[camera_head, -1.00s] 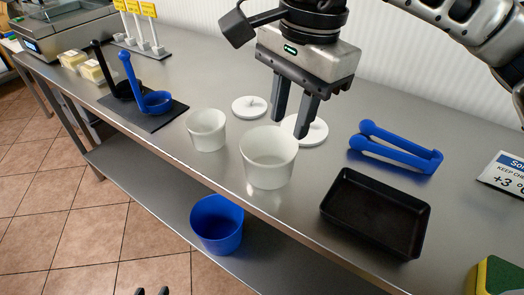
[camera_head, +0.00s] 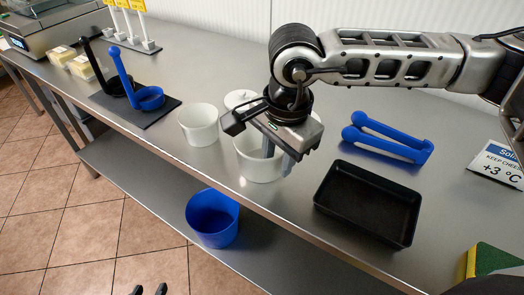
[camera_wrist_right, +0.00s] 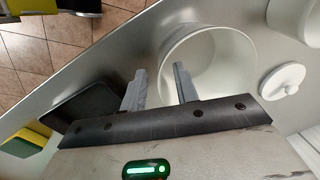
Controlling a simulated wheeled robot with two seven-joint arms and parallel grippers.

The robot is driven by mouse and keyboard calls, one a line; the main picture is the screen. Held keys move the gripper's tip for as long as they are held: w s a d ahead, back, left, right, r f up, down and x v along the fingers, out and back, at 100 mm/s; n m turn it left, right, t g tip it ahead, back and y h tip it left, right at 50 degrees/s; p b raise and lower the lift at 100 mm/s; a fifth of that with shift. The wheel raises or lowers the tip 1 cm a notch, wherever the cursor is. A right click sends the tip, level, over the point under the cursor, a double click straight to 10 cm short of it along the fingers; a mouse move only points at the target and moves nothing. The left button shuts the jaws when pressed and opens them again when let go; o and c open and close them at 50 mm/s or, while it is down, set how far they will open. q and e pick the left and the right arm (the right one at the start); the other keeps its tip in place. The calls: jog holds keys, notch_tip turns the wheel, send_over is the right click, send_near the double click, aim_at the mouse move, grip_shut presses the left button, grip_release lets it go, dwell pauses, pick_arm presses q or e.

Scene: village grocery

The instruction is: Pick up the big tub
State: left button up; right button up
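The big tub (camera_head: 250,168) is a white round open tub standing upright near the counter's front edge. It also shows in the right wrist view (camera_wrist_right: 226,50), empty inside. My right gripper (camera_head: 278,158) is open and points down at the tub's right side, hiding part of its rim. In the right wrist view its fingers (camera_wrist_right: 160,87) are apart, one over the tub's opening and one outside the wall; I cannot tell whether either touches. The smaller white tub (camera_head: 199,125) stands to the left. My left gripper (camera_head: 149,290) shows only as two separated dark tips at the bottom edge.
A black tray (camera_head: 368,203) lies right of the big tub, with blue tongs (camera_head: 388,138) behind it. A white lid (camera_head: 240,97) lies behind the tubs. A blue bin (camera_head: 212,220) is on the lower shelf. A sponge (camera_head: 492,260) is at the lower right.

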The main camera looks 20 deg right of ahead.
jog(key=shift+w+f, duration=0.15)
jog(key=shift+f, duration=1.1)
grip_shut()
